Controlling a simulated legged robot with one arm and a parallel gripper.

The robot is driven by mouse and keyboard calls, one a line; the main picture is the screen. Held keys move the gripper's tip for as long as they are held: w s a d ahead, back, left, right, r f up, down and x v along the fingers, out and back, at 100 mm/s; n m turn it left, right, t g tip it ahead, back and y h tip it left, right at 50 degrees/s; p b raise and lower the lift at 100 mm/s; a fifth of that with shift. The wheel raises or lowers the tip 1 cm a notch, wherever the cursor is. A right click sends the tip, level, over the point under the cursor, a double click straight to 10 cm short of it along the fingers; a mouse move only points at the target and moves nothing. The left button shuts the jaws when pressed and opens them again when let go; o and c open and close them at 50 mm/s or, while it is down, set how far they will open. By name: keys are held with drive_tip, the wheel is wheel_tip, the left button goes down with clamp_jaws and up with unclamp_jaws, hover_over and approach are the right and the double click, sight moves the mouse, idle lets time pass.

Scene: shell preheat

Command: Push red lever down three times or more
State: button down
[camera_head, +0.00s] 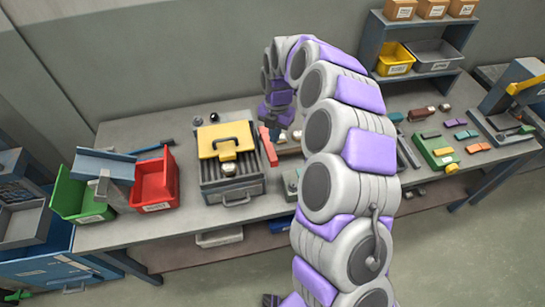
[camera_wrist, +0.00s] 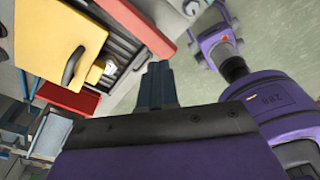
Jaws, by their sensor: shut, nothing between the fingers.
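The red lever (camera_head: 267,147) stands at the right side of a grey slotted unit (camera_head: 210,185) with a yellow handled plate (camera_head: 225,134) on top. In the wrist view the red lever (camera_wrist: 138,22) is a long bar running diagonally beside the yellow plate (camera_wrist: 55,38). My gripper (camera_wrist: 158,68) is shut and empty, with its fingertips just below the lever's lower end in that picture. I cannot tell if they touch it. In the head view my purple gripper is just behind and right of the lever, with its fingertips hard to make out.
A green bin (camera_head: 75,200) and a red bin (camera_head: 155,185) stand left of the unit. A shelf (camera_head: 412,64) with boxes and bins is at the back right. Small coloured parts and a green block (camera_head: 434,150) lie on the right of the bench. My arm hides the middle.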

sight(274, 155)
drive_tip(key=shift+s+a+f+b, duration=0.15)
drive_tip(key=shift+f+b, duration=0.4)
drive_tip(key=shift+f, duration=1.05)
drive_tip(key=shift+s+d+f+b, duration=0.1)
drive_tip(key=shift+f+b, duration=0.4)
drive_tip(key=shift+f, duration=1.1)
drive_tip(key=shift+f, duration=0.45)
drive_tip(key=shift+f+b, duration=0.5)
drive_tip(key=shift+f, duration=1.25)
